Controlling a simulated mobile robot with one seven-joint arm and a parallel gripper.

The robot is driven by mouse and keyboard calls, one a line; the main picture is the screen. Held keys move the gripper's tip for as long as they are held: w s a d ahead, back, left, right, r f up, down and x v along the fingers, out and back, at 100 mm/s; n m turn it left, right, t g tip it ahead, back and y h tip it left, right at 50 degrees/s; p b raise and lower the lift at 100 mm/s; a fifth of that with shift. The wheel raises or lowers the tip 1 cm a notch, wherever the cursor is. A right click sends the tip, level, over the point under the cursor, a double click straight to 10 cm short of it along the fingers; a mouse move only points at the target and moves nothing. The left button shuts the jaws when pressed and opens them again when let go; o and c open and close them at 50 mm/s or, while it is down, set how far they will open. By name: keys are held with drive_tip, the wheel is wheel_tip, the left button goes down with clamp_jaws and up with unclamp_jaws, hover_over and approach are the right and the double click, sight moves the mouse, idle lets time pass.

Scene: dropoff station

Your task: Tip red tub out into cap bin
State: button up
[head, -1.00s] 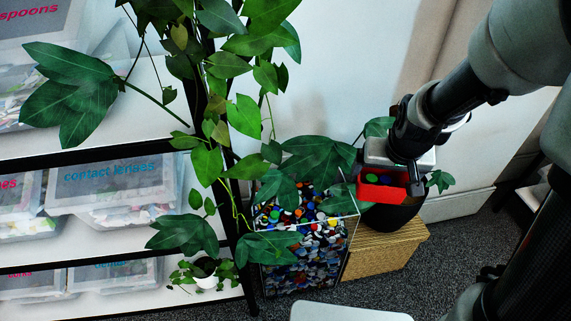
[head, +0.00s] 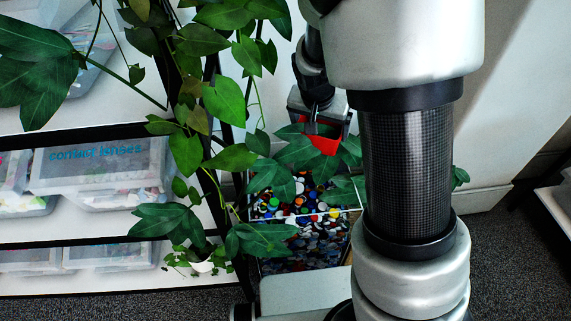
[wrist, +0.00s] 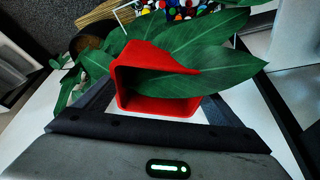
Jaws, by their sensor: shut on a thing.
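The red tub (head: 323,143) is held in my gripper (head: 318,122), high over the cap bin (head: 305,258) and tilted. The cap bin is a clear-walled box filled with many coloured caps. In the wrist view the tub (wrist: 160,92) sits between the two dark fingers of my gripper (wrist: 157,106), which is shut on it. I see the tub's open mouth and red inner walls, with no caps visible. A leaf covers part of the mouth. The bin's rim (wrist: 124,14) and some caps show at the top of the wrist view. My arm hides the bin's right side in the head view.
Broad plant leaves (head: 300,153) hang around the tub and over the bin. A shelf rack with clear labelled boxes (head: 100,165) stands at the left. A small white potted plant (head: 203,266) is beside the bin. A dark pot (wrist: 90,38) shows in the wrist view.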

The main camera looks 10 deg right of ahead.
drive_tip(key=w+d+f+m+g+h+b, duration=0.25)
drive_tip(key=w+f+m+g+b, duration=0.35)
drive_tip(key=w+f+m, duration=0.65)
drive_tip(key=a+f+m+b, duration=0.2)
drive_tip(key=a+f+m, duration=0.2)
drive_tip(key=f+m, duration=0.1)
drive_tip(key=a+f+m+g+y+b, duration=0.1)
drive_tip(key=a+f+m, duration=0.3)
drive_tip(key=f, duration=0.4)
drive_tip(key=shift+s+a+m+g+b, duration=0.3)
drive_tip(key=shift+a+m+b, duration=0.1)
drive_tip(key=shift+b, duration=0.3)
drive_tip(key=shift+r+y+p, duration=0.1)
drive_tip(key=shift+y+p, duration=0.35)
drive_tip(key=shift+p, duration=0.35)
drive_tip(key=t+y+p, duration=0.1)
drive_tip(key=p, duration=0.4)
drive_tip(key=t+y+p, duration=0.1)
drive_tip(key=p, duration=0.4)
drive_tip(key=shift+w+r+t, duration=0.1)
drive_tip(key=shift+r+t, duration=0.1)
drive_tip(key=shift+t, duration=0.2)
drive_tip(key=t+y+p, duration=0.1)
drive_tip(key=p, duration=0.4)
drive_tip(key=shift+r, duration=0.15)
